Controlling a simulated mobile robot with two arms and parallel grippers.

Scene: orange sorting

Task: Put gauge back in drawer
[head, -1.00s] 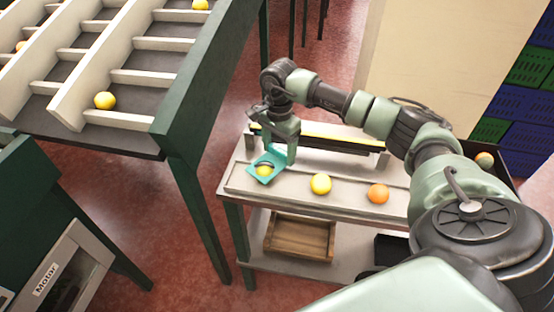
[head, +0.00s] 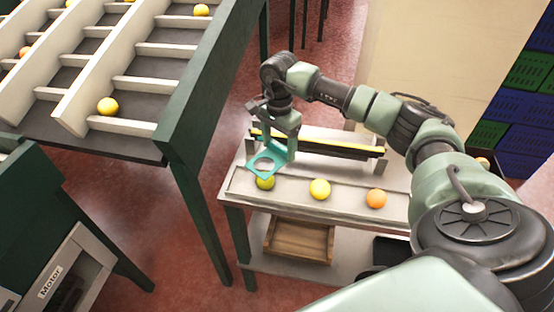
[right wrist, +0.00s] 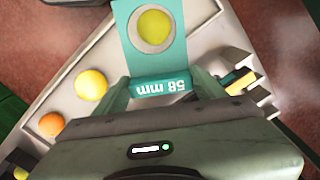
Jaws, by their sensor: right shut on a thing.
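The gauge (head: 252,166) is a flat teal plate with a round hole and a bent end marked "58 mm". It also shows in the right wrist view (right wrist: 170,52). My right gripper (head: 287,153) is shut on its marked end and holds it above the left end of the bench tray. In the right wrist view a yellow-green fruit (right wrist: 154,30) shows through the hole. In the head view that fruit (head: 265,183) lies just below the plate. A wooden drawer-like box (head: 300,241) is on the bench's lower shelf. My left gripper is not in view.
A yellow fruit (head: 320,189) and an orange one (head: 376,198) lie in the tray (head: 346,188). A yellow-edged bar (head: 320,143) runs along the bench's back. A green-framed sorting table (head: 197,112) stands at left. Blue and green crates (head: 527,108) are at far right.

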